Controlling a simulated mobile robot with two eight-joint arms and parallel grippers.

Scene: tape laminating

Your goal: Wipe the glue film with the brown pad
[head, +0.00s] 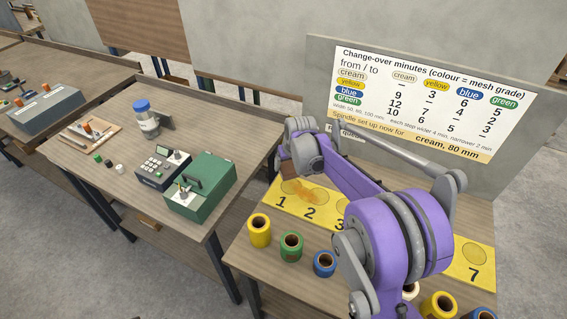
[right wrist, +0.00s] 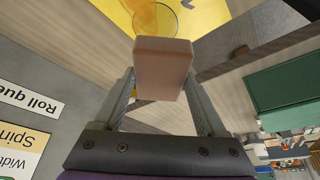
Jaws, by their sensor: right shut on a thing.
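The brown pad (right wrist: 162,66) is a pinkish-brown block between the two fingers of my right gripper (right wrist: 160,82), which is shut on it. In the head view the pad (head: 289,186) is small and partly hidden by my right wrist, at the back left of the yellow numbered strip (head: 262,206). The glue film (head: 312,193) shows as an orange-brown smear on the strip behind numbers 1 and 2, just right of the pad. I cannot tell whether the pad touches the strip. My left gripper is not in view.
Yellow (head: 259,232), green (head: 291,248) and blue (head: 324,265) rolls stand before the strip. My right arm covers the strip's middle. A change-over sign (head: 430,100) stands behind. A green case (head: 200,190) sits on the table to the left, across a gap.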

